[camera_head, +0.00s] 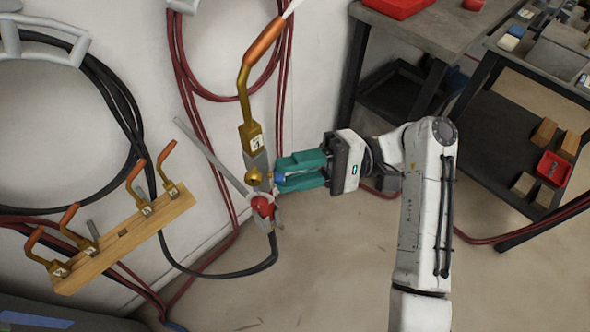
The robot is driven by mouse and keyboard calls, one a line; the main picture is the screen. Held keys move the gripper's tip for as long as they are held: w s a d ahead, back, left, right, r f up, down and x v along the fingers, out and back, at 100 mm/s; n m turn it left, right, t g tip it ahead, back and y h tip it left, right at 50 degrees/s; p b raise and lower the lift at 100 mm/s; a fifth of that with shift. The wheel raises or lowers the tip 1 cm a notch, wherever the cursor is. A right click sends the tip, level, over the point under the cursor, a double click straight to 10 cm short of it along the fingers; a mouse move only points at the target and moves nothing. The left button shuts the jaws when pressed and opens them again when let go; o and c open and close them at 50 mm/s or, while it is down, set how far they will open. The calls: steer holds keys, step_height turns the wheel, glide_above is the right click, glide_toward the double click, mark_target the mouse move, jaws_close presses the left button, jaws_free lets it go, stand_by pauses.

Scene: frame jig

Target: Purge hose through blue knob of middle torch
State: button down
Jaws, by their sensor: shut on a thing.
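A large torch (252,138) stands upright in front of the wall, with an orange upper tube (264,42), a bent brass neck and a labelled block. A blue knob (279,177) sticks out of its right side, mostly hidden by the fingers. A red knob (263,206) sits below it. My gripper (284,174), with teal fingers, comes from the right and is shut on the blue knob. A black hose (262,265) leaves the torch's lower end and curves left. Whether anything else supports the torch I cannot tell.
A wooden bar (125,241) with several smaller orange-tipped torches is at the lower left. Coiled black hose (122,95) and red hoses (190,90) hang on the wall. A grey bench (430,22) and a dark shelf cart (500,150) stand at right. The floor below is mostly clear.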

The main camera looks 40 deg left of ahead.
stand_by(0.4)
steer(key=c, duration=0.9)
jaws_free()
steer(key=b+v, duration=0.5)
steer(key=v, duration=0.6)
steer(key=shift+b, duration=0.3)
steer(key=shift+s, duration=0.1)
